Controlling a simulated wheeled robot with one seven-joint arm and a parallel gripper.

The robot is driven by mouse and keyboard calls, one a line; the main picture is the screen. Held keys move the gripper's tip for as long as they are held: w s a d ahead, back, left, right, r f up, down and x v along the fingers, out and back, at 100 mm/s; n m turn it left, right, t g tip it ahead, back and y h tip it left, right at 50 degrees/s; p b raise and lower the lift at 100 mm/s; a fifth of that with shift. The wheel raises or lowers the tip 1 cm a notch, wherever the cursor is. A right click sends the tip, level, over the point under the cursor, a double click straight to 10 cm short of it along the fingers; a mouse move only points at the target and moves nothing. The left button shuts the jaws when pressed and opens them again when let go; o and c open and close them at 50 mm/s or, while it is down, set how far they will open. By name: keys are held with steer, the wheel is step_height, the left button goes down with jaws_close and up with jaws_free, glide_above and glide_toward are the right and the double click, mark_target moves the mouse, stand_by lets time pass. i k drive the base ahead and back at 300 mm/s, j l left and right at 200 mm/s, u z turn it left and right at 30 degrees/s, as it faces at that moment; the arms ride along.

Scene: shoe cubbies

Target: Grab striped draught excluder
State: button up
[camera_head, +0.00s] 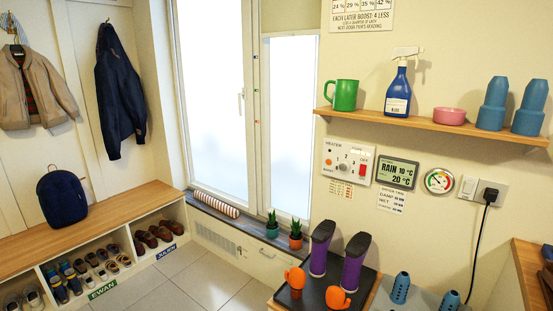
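The striped draught excluder (215,204) is a short roll with red and pale stripes. It lies on the dark window sill (240,222) at the foot of the tall glazed door, towards its left end. It looks unobstructed from this view. My gripper is not in view, and nothing of my arm shows.
Two potted plants (296,236) stand on the sill right of the excluder. A wooden bench with shoe cubbies (110,225) runs along the left, a dark bag (61,198) on it. Purple boots (353,262) on a dark tray stand front right. Tiled floor (185,272) lies clear between.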

mark_target(234, 213)
steer(key=k+l+u, duration=0.15)
steer(key=k, duration=0.2)
steer(key=k+l+u, duration=0.15)
steer(key=k, duration=0.2)
steer(key=i+j+u, duration=1.15)
steer(key=i+u, duration=0.2)
steer(key=i+z, duration=0.2)
steer(key=i, duration=0.4)
steer(key=i+j+z, duration=0.15)
steer(key=i, duration=0.45)
steer(key=i+z, duration=0.15)
steer(key=i, duration=0.4)
steer(key=i+z, duration=0.15)
steer(key=i, duration=0.4)
steer(key=i+j+z, duration=0.2)
steer(key=i, duration=0.35)
steer(key=i+l+z, duration=0.1)
steer(key=i+z, duration=0.75)
steer(key=z, duration=0.15)
